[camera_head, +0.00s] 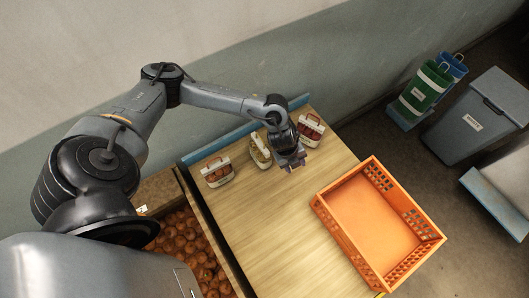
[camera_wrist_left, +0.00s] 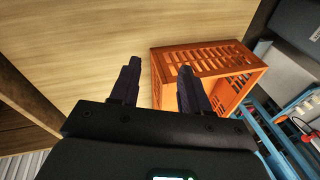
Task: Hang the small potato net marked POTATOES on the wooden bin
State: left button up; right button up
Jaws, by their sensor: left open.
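Three small net bags with white tops stand on the table: one with reddish-brown contents (camera_head: 217,173) at the left, one with pale yellowish contents (camera_head: 260,150) in the middle, one with dark red contents (camera_head: 310,130) at the right. Their labels are too small to read, so I cannot tell which is marked POTATOES. My left gripper (camera_head: 292,161) is just right of the middle bag, below the right one. In the left wrist view its fingers (camera_wrist_left: 158,72) are apart with nothing between them. A wooden bin (camera_head: 157,190) full of round brown produce stands left of the table, partly hidden by my arm.
An orange crate (camera_head: 323,213), empty, sits on the right of the wooden table (camera_head: 250,215); it also shows in the left wrist view (camera_wrist_left: 205,58). The table's middle is clear. Green and blue containers (camera_head: 425,88) and a grey bin (camera_head: 477,122) stand on the floor at right.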

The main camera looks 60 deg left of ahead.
pick_arm(q)
jog(key=s+d+r+n+t+h, duration=0.1)
jog(key=d+r+n+t, duration=0.15)
jog(key=d, duration=0.75)
jog(key=s+d+r+n+t+h, duration=0.15)
jog(key=d+r, duration=0.25)
jog(key=d, duration=0.6)
jog(key=s+a+n+g+y, duration=0.3)
jog(key=s+a+n+y, duration=0.1)
jog(key=s+a+n, duration=0.9)
jog(key=shift+s+r+n, duration=0.25)
jog(key=shift+r+n, duration=0.05)
